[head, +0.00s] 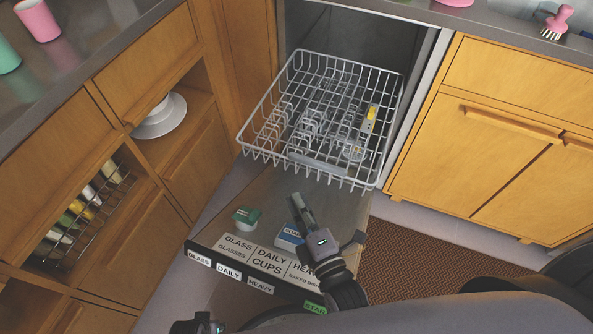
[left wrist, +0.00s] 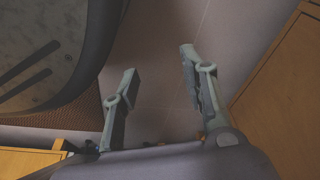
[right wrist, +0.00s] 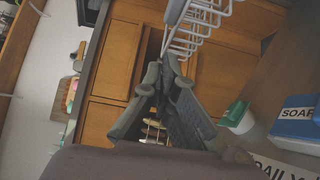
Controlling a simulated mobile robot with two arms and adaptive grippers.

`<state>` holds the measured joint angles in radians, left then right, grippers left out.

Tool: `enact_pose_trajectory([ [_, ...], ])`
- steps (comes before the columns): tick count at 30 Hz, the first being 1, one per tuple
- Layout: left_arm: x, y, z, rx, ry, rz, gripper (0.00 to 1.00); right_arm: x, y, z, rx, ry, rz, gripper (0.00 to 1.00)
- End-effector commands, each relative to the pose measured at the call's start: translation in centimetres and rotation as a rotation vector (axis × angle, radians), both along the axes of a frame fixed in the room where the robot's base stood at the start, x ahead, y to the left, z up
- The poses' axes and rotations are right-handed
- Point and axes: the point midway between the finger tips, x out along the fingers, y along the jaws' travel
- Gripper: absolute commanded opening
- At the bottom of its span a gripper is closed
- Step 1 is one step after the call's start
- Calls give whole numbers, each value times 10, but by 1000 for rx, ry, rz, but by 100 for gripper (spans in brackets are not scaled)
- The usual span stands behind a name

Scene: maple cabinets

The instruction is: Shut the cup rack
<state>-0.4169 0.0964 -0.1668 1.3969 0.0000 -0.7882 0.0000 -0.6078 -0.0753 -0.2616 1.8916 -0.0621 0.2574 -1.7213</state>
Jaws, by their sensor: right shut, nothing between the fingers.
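The cup rack (head: 262,118), a light grey wire basket with rows of tines, is pulled out of the dishwasher (head: 345,30) over its lowered door (head: 268,195). A small yellow and white item (head: 370,118) is at its right side. My right gripper (head: 299,203) is shut and empty, just in front of the rack's front edge and above the door. In the right wrist view the rack's wires (right wrist: 205,18) show just past the fingertips; I cannot tell whether they touch. My left gripper (left wrist: 158,60) is open and empty above the floor.
On the door lie a green and white container (head: 246,217), a blue soap box (head: 289,237) and label plates. Wooden cabinets (head: 490,130) stand on both sides. An open cubby at left holds white plates (head: 162,118). A brown mat (head: 425,255) lies at right.

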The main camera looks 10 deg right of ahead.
Motion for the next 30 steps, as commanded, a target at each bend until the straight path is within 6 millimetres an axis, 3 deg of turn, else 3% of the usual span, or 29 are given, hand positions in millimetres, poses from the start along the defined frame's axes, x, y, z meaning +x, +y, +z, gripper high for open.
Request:
enact_pose_trajectory([
  [6,11,-1,12,-1,-11,2,40,48,9,0,2,-3,0,0],
  [12,16,-2,21,-1,-15,3,40,71,-7,-1,-2,0,1,0],
  [30,19,-2,26,-1,-18,4,40,80,-15,0,1,2,0,0],
])
